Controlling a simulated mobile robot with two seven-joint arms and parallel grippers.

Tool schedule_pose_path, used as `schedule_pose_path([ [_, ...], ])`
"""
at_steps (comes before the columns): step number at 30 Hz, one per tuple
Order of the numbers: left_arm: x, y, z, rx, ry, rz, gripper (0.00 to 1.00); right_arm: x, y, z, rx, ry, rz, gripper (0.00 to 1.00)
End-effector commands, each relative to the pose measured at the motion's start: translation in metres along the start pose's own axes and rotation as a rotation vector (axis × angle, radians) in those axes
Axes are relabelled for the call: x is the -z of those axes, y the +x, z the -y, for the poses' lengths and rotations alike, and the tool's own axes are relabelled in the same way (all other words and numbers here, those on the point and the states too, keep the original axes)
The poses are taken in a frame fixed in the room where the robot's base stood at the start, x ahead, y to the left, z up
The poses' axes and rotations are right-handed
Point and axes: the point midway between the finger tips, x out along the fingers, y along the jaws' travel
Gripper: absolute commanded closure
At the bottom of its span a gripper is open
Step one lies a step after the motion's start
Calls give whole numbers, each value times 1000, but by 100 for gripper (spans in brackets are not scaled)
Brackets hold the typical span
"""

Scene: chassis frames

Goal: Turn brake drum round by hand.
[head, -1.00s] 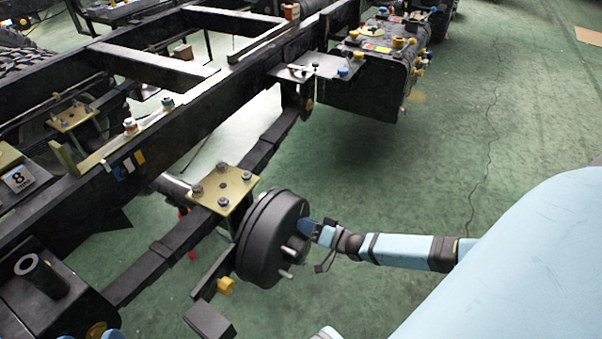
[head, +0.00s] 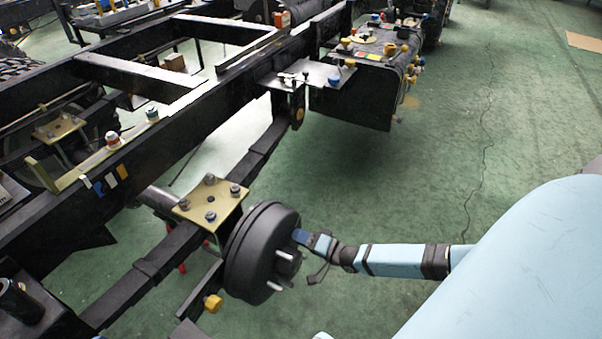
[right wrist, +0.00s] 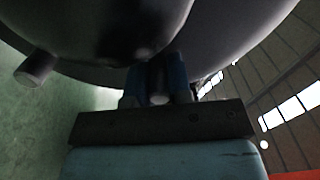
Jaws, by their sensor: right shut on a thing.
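The brake drum (head: 240,250) is a dark round drum on the axle end beside the chassis rail, with metal studs (head: 279,286) standing out of its outer face. My right gripper (head: 302,238) reaches in from the right to the upper right part of that face. In the right wrist view its blue fingers (right wrist: 157,80) are shut on a stud (right wrist: 158,97) between them, close under the dark drum face (right wrist: 220,45). Another stud (right wrist: 37,70) sticks out free at the left. My left gripper is not in view.
A brass-coloured plate with bolts (head: 212,205) sits over the leaf spring right behind the drum. A yellow-tipped part (head: 213,303) is below it. The black chassis frame (head: 140,75) fills the left. The green floor (head: 430,150) to the right is clear.

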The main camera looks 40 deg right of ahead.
Motion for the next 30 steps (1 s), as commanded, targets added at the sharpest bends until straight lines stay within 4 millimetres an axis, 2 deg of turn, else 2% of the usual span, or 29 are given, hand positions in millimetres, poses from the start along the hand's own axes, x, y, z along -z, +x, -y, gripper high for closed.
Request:
schedule_pose_path([
  [5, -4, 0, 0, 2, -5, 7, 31, 1, -1, -1, -3, 0, -1, 100],
  [6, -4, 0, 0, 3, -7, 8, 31, 0, -1, -1, -3, 0, -1, 76],
  [9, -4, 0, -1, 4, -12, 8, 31, 0, -1, -1, -2, -1, 0, 56],
  [20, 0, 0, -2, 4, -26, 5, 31, 0, -6, 0, -3, -1, 1, 56],
  [23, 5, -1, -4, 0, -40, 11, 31, 0, -20, 1, -4, 0, 1, 56],
  [30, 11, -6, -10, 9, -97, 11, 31, 1, -74, 2, -6, 0, 1, 56],
])
